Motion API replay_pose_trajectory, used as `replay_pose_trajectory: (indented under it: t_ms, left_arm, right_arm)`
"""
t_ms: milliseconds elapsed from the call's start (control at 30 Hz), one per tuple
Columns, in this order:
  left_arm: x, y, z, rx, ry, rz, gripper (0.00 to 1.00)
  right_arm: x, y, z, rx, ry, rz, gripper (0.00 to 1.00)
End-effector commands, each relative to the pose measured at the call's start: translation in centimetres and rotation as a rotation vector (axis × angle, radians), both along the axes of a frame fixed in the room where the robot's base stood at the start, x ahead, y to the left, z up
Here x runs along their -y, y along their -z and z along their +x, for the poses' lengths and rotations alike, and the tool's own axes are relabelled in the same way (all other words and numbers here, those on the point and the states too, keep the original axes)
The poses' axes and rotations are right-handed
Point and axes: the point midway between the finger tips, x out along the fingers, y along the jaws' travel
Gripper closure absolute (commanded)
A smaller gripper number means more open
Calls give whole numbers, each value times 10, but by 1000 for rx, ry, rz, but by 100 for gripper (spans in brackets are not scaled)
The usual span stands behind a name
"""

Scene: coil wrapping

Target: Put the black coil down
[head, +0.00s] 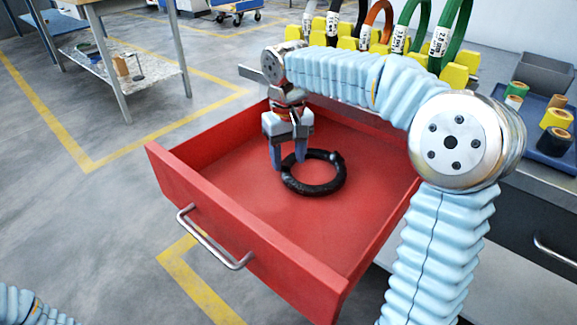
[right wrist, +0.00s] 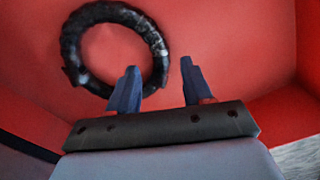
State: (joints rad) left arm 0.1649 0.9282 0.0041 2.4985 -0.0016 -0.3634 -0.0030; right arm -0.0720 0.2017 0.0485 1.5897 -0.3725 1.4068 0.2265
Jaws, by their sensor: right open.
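The black coil (head: 314,190) lies flat on the floor of the open red drawer (head: 245,215). My left gripper is out of view; only a bit of my left arm shows at the lower left.
The drawer has a metal handle (head: 214,238) on its front and raised walls around the coil. Several coloured coils stand in yellow holders (head: 455,75) at the back. A blue tray (head: 545,130) with tape rolls is at the right. The drawer floor right of the coil is clear.

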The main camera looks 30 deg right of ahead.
Motion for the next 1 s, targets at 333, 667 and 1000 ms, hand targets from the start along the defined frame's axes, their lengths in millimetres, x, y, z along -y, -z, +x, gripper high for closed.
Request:
replay_pose_trajectory:
  t_ms: [333, 667, 1000]
  left_arm:
    - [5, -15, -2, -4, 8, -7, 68]
    - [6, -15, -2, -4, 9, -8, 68]
    - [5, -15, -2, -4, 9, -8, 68]
  right_arm:
    - [-1, -65, 0, 1, -2, 1, 50]
    - [-1, -71, 0, -1, -1, 0, 50]
    - [-1, -71, 0, -1, -1, 0, 50]
